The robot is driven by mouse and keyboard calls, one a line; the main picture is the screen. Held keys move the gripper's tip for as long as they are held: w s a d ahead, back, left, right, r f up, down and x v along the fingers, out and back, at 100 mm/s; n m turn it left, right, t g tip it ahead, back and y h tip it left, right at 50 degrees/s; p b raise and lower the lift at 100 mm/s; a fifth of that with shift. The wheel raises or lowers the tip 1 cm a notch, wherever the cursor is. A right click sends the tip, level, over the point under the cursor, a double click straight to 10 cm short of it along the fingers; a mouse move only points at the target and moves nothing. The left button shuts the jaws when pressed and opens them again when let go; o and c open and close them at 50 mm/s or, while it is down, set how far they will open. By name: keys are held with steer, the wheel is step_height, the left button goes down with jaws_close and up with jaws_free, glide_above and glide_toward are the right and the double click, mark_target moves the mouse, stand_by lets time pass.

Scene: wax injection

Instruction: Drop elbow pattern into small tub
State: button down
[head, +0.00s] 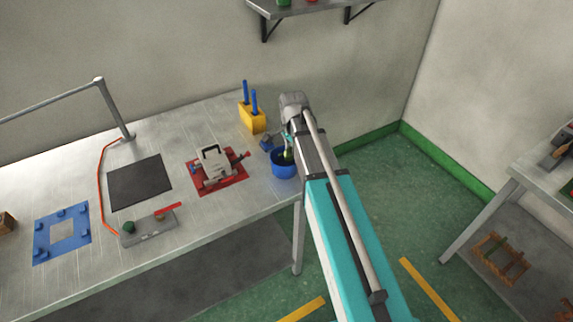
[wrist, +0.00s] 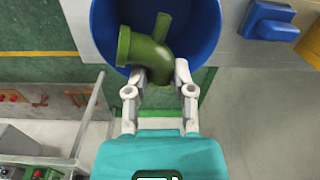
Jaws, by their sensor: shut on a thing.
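The elbow pattern (wrist: 146,50) is a green curved pipe with a flanged end and a thin stub. My gripper (wrist: 160,76) is shut on it, one pale finger on each side. The small tub (wrist: 207,22) is round and blue. In the wrist view the elbow lies across the tub's mouth, with my fingers at its near rim. In the head view the tub (head: 284,172) stands near the table's right end, and a bit of green shows at its rim. My arm hides most of my gripper there. I cannot tell how deep the elbow is.
A yellow block (head: 252,121) with blue pegs stands behind the tub. A grey device on a red mat (head: 236,178) is to its left. A small blue object (head: 266,144) is close by the tub. A dark mat (head: 139,181) lies farther left.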

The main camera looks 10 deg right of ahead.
steer(key=shift+c, duration=2)
jaws_free()
steer(key=shift+s, duration=0.25)
